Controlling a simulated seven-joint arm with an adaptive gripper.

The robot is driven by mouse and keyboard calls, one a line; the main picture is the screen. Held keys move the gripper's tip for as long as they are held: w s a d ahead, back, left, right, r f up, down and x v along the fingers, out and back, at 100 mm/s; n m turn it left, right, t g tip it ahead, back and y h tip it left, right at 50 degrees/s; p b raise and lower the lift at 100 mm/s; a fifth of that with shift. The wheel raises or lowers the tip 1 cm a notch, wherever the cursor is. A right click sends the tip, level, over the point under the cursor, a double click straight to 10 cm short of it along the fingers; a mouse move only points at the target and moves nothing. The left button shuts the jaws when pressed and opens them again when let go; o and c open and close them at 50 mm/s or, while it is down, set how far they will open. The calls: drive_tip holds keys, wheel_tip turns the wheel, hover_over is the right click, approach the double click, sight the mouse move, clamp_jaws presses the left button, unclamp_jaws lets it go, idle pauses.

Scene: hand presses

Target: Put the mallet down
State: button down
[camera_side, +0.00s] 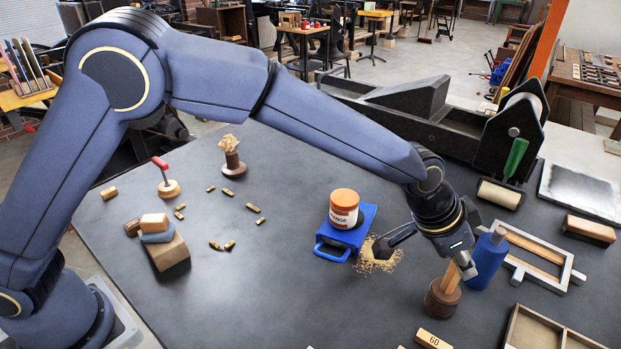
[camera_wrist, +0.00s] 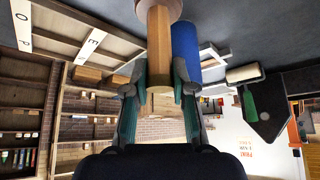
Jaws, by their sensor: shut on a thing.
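The mallet (camera_side: 443,299) has a dark brown round head and a pale wooden handle. It stands head down, handle tilted slightly, at the right front of the table; whether the head touches the table I cannot tell. My gripper (camera_side: 463,262) is shut on the upper handle. In the wrist view, the handle of the mallet (camera_wrist: 159,45) runs between the two fingers of my gripper (camera_wrist: 160,82), with the head at the top edge, partly cut off.
A blue cylinder (camera_side: 488,260) stands close right of the mallet. A block marked 60 (camera_side: 432,340) and a compartment tray (camera_side: 545,333) are in front.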

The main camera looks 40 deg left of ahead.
drive_tip(key=shift+f, duration=0.1)
drive_tip(key=c, duration=1)
unclamp_jaws()
drive_tip(key=shift+o, duration=0.2)
